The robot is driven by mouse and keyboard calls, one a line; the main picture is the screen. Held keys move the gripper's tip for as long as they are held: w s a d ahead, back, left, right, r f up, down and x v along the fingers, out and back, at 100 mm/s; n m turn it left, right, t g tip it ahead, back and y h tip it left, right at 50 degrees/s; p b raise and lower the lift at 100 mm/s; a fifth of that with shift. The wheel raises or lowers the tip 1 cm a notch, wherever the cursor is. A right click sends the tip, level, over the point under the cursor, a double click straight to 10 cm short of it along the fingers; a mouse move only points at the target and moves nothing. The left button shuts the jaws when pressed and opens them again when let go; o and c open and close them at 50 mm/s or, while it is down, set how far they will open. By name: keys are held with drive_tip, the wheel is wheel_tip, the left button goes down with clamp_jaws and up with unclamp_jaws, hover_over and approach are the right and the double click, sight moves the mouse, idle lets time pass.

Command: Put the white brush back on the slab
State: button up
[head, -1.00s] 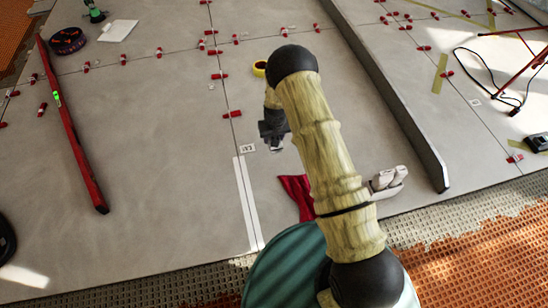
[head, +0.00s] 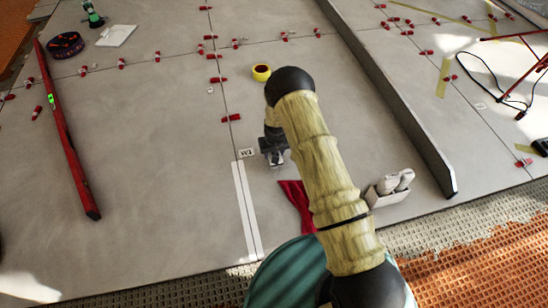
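My gripper (head: 277,162) hangs low over the grey slab (head: 150,190), just left of my arm and beside a small marked card (head: 246,153). The fingers are small and dark, and I cannot tell whether they are open or hold anything. I cannot pick out a white brush for certain. A pale box-like holder with whitish rounded pieces (head: 391,186) stands right of my arm near the slab's front edge; whether a brush is among them is unclear. My arm hides part of the slab.
A red cloth (head: 297,203) lies below my gripper, partly behind my arm. White strips (head: 246,212) lie left of it. A yellow tape roll (head: 261,73) sits behind. A long red level (head: 68,135) lies left; a long dark-edged bar (head: 395,100) lies right. Red clips line the joints.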

wheel_tip(320, 180, down, 2)
drive_tip(key=shift+f+b, duration=0.1)
drive_tip(key=shift+b, duration=0.3)
drive_tip(key=o, duration=1.5)
drive_tip(key=shift+c, duration=0.2)
drive_tip(key=r+p, duration=0.2)
drive_tip(key=r, duration=0.2)
drive_tip(key=s+r+p, duration=0.1)
drive_tip(key=r+p, duration=0.2)
drive_tip(key=r, duration=0.1)
drive_tip(key=r+p, duration=0.2)
drive_tip(key=r, duration=0.2)
drive_tip(key=shift+s+d+r+p, duration=0.1)
drive_tip(key=shift+s+d+p, duration=0.05)
drive_tip(key=shift+s+p, duration=0.2)
